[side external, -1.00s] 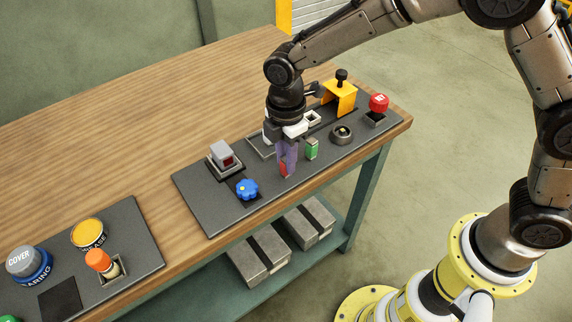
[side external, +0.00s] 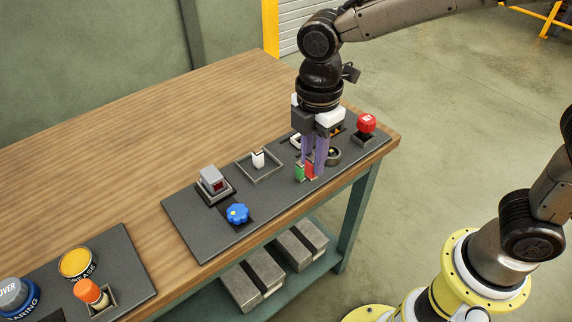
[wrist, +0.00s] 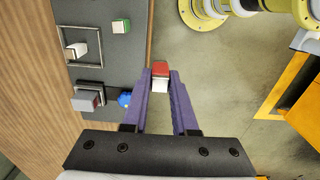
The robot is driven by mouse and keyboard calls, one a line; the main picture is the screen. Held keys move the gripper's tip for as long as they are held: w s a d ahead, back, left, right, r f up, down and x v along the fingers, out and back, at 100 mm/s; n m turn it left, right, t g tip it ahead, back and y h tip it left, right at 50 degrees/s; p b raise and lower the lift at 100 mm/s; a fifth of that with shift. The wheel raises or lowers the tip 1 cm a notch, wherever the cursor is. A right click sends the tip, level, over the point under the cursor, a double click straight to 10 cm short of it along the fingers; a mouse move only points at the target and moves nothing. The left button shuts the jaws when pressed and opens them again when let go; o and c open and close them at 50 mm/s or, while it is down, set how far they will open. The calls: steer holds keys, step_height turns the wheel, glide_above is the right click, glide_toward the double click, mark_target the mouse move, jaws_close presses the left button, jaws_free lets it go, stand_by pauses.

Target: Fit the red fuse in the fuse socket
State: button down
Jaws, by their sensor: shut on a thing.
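My gripper (side external: 314,166) is shut on the red fuse (wrist: 160,69). The fuse sits between the purple fingertips, with a red end and a white part in the wrist view. In the side view the red fuse (side external: 310,169) looks close beside a green block (side external: 299,172) on the dark panel. A gap from the fuse to the panel cannot be judged. A square grey frame (side external: 271,177) with a white block (side external: 258,158) standing in it lies to the left; this may be the fuse socket. It also shows at the upper left in the wrist view (wrist: 101,48).
A yellow part is mostly hidden behind my gripper. In the wrist view the fuse overlaps the floor beyond the panel edge.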

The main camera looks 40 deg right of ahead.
steer(key=s+d+r, duration=0.3)
steer(key=s, duration=0.2)
steer(key=w+d+n, duration=0.1)
steer(key=w+d, duration=0.1)
steer(key=w, duration=0.7)
steer(key=w+d, duration=0.2)
steer(key=w, duration=0.7)
steer(key=shift+m, duration=0.6)
steer(key=shift+w+d+f, duration=0.6)
steer(key=shift+d+f, duration=0.2)
steer(key=shift+f, duration=1.2)
steer(key=shift+w+d+f, duration=0.6)
steer(key=shift+d+f, duration=0.2)
steer(key=shift+f, duration=1.2)
steer(key=shift+w+d+f, duration=0.6)
steer(key=shift+d+f, duration=0.2)
steer(key=shift+f, duration=1.2)
steer(key=shift+f, duration=0.35)
steer(key=c, duration=0.6)
jaws_free()
